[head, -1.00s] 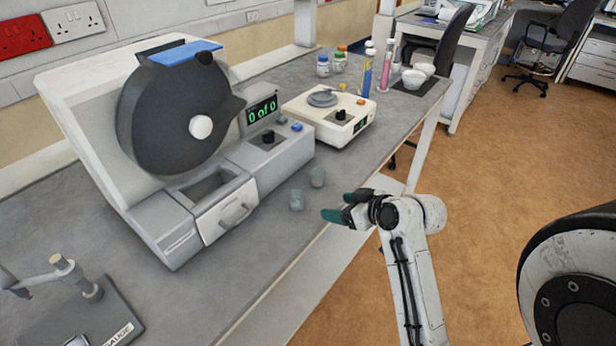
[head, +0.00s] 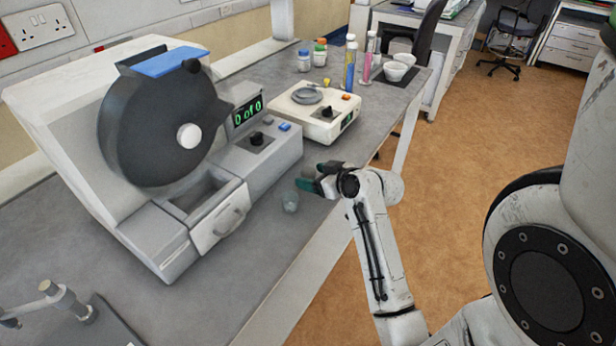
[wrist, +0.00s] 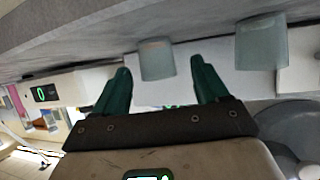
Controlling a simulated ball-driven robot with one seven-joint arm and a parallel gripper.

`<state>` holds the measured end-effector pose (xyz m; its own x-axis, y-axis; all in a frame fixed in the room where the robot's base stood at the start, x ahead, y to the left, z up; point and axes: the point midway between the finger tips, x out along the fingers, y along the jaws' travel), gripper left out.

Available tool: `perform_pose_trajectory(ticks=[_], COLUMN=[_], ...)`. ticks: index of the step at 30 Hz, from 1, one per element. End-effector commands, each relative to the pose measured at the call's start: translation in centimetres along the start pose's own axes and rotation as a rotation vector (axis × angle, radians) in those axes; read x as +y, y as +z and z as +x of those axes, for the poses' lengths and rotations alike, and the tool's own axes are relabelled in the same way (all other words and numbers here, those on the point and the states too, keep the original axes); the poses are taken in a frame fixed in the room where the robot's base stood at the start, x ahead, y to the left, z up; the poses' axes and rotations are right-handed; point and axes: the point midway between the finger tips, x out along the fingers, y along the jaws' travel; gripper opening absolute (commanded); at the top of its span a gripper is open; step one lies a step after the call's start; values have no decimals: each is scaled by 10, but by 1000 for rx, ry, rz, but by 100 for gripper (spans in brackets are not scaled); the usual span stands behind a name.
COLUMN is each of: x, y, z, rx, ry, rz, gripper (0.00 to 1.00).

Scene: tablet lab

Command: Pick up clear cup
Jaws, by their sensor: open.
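Two small clear cups are on the grey bench. One clear cup (head: 290,201) stands in front of the large grey machine. My gripper (head: 309,180), with dark green fingers, is low beside it at the bench's front edge and hides the other cup in the head view. In the upside-down wrist view, my gripper (wrist: 160,72) is open, with one clear cup (wrist: 157,58) showing in the gap between the fingertips. I cannot tell how deep it sits there; no grip shows. The second cup (wrist: 261,42) is to the right, outside the fingers.
The grey machine (head: 215,140) with its black drum stands close behind the cups. A white balance (head: 318,113) is at the back right, with bottles, tubes and bowls (head: 395,71) beyond. A gauge stand (head: 85,312) is at lower left.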

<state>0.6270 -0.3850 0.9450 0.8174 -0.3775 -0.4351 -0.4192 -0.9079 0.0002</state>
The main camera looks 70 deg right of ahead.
Motion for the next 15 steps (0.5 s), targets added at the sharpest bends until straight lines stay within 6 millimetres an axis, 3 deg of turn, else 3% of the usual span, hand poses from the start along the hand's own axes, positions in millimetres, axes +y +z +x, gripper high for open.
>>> perform_pose_trajectory(ticks=[9,15], x=[2,2], y=[-5,-4], z=[40,45], rx=[0,0], ry=[-1,0], rz=[0,0], gripper=[73,73])
